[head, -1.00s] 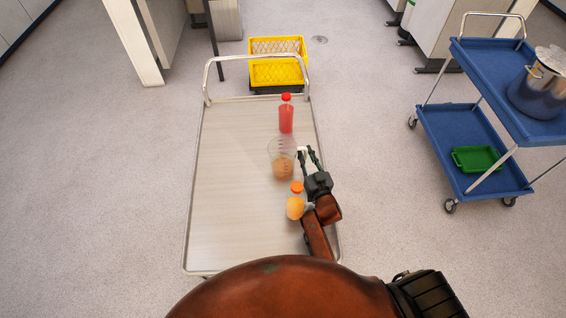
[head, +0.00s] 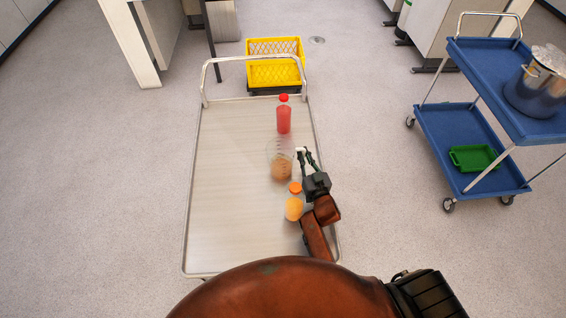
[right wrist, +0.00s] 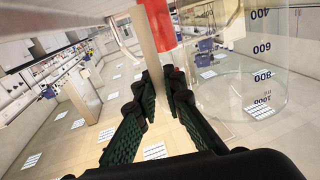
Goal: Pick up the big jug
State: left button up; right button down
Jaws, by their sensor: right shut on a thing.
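The big jug (head: 281,165) is clear, with orange-brown juice in its lower part. It stands upright on the flat cart between two bottles; I cannot tell whether it is lifted off the surface. My right gripper (head: 304,152) is at the jug's right side, shut on its handle. In the right wrist view the fingers (right wrist: 165,84) come close together beside the clear jug wall (right wrist: 262,85), which has upside-down volume numbers. The handle between the fingers is hard to make out. My left gripper is not in view.
A red-capped bottle (head: 284,118) stands behind the jug, and an orange-capped bottle (head: 294,206) stands in front, near my right forearm. The cart's left side (head: 230,180) is clear. A yellow crate (head: 275,72) is beyond the cart; a blue trolley (head: 460,150) stands right.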

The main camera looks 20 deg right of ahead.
notch_tip(320, 180, up, 10)
jog(key=shift+r+p, duration=0.25)
jog(key=shift+p, duration=0.8)
notch_tip(320, 180, up, 5)
jog(key=p, duration=0.4)
jog(key=shift+f+p, duration=0.1)
jog(key=shift+p, duration=0.25)
